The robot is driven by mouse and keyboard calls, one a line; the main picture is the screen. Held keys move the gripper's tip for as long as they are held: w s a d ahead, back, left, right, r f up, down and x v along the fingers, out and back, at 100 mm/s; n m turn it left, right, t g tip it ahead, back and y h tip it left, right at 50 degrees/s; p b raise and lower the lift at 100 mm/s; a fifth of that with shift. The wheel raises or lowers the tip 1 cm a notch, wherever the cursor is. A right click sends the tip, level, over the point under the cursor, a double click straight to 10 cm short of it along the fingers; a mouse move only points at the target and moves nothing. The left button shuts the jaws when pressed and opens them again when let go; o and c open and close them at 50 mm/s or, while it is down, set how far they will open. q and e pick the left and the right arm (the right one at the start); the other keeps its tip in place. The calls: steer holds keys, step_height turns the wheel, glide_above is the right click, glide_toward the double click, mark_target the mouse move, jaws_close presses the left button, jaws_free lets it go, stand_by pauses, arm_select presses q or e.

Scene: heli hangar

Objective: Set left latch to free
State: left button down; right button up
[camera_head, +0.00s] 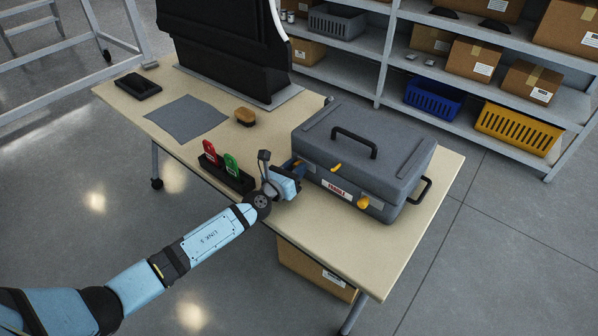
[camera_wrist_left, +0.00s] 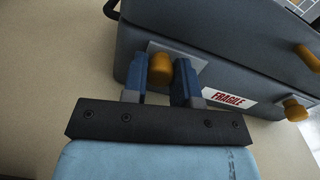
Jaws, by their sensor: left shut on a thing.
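A closed grey case (camera_head: 365,150) with a black top handle lies on the table. Its front carries a FRAGILE label (camera_head: 337,189) and an orange latch (camera_head: 363,202) near the right end. My left gripper (camera_head: 297,168) is at the left end of the case front. In the left wrist view my left gripper (camera_wrist_left: 160,80) has its blue fingers on both sides of the orange left latch (camera_wrist_left: 160,67), shut on it. The head view largely hides this latch behind the gripper. My right gripper is not in view.
An orange piece (camera_head: 336,167) sits on the case front between the latches. A black holder (camera_head: 226,174) with red and green tags stands left of my gripper. A brush (camera_head: 245,117) and grey mat (camera_head: 186,118) lie farther back. Shelves stand behind.

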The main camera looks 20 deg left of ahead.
arm_select(q)
steer(key=c, duration=0.9)
jaws_free()
steer(key=shift+w+a, duration=0.1)
steer(key=shift+a, duration=0.15)
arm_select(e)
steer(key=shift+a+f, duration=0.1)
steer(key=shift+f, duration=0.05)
arm_select(q)
steer(key=v, duration=1.2)
steer(key=shift+s, duration=0.3)
steer(key=shift+s+a, duration=0.15)
steer(key=shift+s, duration=0.45)
